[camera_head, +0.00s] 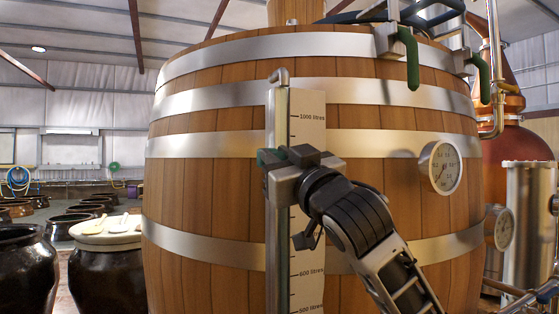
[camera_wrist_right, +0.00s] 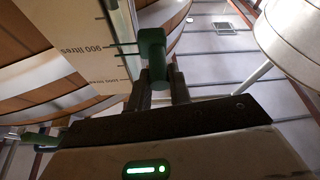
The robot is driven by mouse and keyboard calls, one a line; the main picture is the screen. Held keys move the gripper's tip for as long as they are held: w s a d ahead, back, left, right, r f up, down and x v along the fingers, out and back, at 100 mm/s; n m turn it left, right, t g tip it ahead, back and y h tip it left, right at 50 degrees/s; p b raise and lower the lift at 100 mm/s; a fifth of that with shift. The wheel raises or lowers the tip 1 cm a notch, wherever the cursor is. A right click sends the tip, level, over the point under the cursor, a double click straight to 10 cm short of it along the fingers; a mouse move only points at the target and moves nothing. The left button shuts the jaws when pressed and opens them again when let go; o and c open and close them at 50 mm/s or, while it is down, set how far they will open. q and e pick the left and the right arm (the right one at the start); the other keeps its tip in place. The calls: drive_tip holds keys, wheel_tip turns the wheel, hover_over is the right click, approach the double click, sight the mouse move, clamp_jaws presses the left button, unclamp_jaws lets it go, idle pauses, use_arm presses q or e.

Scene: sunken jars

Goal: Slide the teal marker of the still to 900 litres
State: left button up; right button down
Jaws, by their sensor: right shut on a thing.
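The teal marker (camera_head: 268,157) rides on the upright tube (camera_head: 279,230) in front of the wooden vat, beside a white litre scale (camera_head: 308,240). It is mostly hidden behind my right gripper (camera_head: 285,160) in the head view. In the right wrist view the marker (camera_wrist_right: 153,50) stands between the fingers of my right gripper (camera_wrist_right: 158,90), which is shut on it. Its side pointer reaches the scale (camera_wrist_right: 85,45) close to the 900 litres label; I cannot tell whether it is exactly on that line. My left gripper is not in view.
The hooped wooden vat (camera_head: 210,195) fills the middle, with a round dial (camera_head: 441,168) on its right side. Green-handled fittings (camera_head: 410,58) hang at its top right. A copper still (camera_head: 510,125) stands behind right. Dark jars (camera_head: 105,280) stand at the left.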

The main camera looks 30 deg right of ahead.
drive_tip(key=shift+r, duration=0.1)
drive_tip(key=c, duration=1.3)
unclamp_jaws()
use_arm(q)
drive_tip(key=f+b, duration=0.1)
drive_tip(key=b, duration=0.2)
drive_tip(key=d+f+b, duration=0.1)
drive_tip(key=b, duration=0.2)
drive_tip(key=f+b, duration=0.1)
drive_tip(key=b, duration=0.3)
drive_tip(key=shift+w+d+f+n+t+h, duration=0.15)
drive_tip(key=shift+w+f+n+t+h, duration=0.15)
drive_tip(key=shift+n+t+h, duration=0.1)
use_arm(e)
drive_tip(key=v, duration=1.6)
drive_tip(key=shift+w, duration=0.1)
